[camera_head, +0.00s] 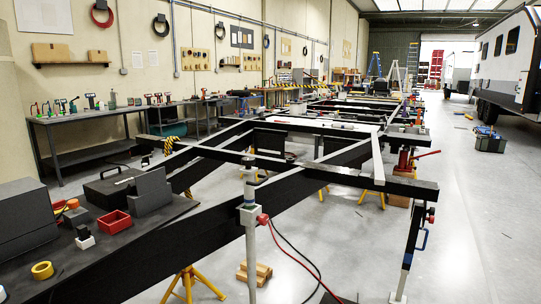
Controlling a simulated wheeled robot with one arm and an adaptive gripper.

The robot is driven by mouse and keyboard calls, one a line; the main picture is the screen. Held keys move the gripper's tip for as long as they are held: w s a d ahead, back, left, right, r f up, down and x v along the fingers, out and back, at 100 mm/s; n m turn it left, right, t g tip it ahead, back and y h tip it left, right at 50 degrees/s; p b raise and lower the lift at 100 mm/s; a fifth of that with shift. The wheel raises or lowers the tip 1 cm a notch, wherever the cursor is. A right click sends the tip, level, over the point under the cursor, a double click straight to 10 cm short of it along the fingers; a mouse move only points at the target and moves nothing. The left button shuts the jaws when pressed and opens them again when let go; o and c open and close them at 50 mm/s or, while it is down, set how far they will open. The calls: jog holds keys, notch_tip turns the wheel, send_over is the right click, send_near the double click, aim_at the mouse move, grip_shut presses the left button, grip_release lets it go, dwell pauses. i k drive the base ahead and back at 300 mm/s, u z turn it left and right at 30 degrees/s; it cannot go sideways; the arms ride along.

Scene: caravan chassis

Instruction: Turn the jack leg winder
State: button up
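A pale grey jack leg (250,252) stands upright at the near part of the black chassis frame (310,175), in the middle of the picture. A red part (263,219) sits on its right side, with a thin red line running from it down to the right. A second leg (411,245) stands at the frame's right corner, with small red and blue parts (422,239) beside it. I cannot tell for certain which part is the winder. My gripper is not in view.
A dark bench top (165,212) with a red tray (114,222) and dark boxes fills the near left. A yellow stand (190,284) and wooden blocks (262,270) are under the frame. A dark cable loops by the grey leg.

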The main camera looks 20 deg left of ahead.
aim_at(248, 161)
jog(key=u, duration=0.2)
jog(key=i, duration=1.25)
jog(key=u, duration=1.5)
jog(key=i, duration=0.7)
jog(key=u, duration=0.7)
